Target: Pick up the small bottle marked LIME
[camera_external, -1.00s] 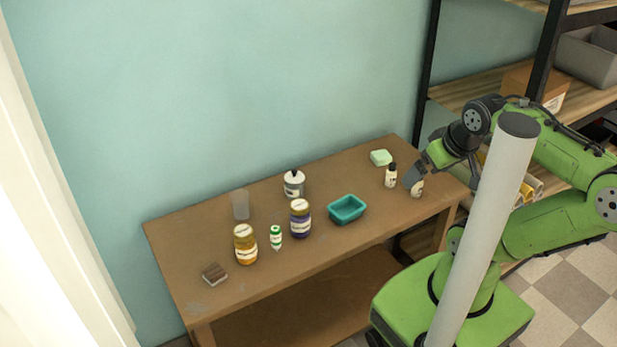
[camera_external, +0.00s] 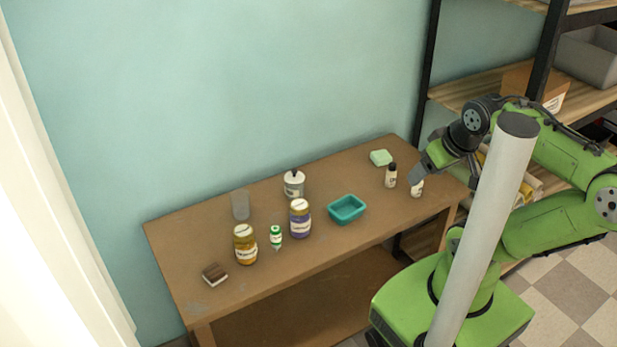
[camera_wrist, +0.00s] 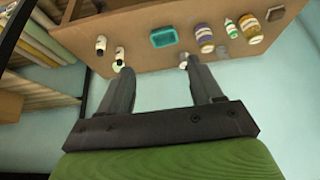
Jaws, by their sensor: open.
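No label reads clearly enough to tell which bottle says LIME. A small white bottle with a green cap (camera_external: 276,237) stands between two jars; it also shows in the wrist view (camera_wrist: 231,28). Two small white bottles stand at the table's right end: one with a black cap (camera_external: 390,176), also in the wrist view (camera_wrist: 101,46), and one (camera_external: 417,188) whose top is hidden behind a finger in the external view. My gripper (camera_external: 442,172) is open at the right end. In the wrist view its fingers (camera_wrist: 160,70) are spread, with nothing between them.
On the brown table (camera_external: 330,247) stand a yellow jar (camera_external: 245,246), a purple jar (camera_external: 300,220), a pump bottle (camera_external: 294,187), a grey cup (camera_external: 240,206), a teal tray (camera_external: 346,210), a green soap (camera_external: 381,158) and a brown-and-white block (camera_external: 214,274). Shelving (camera_external: 480,88) rises behind my arm.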

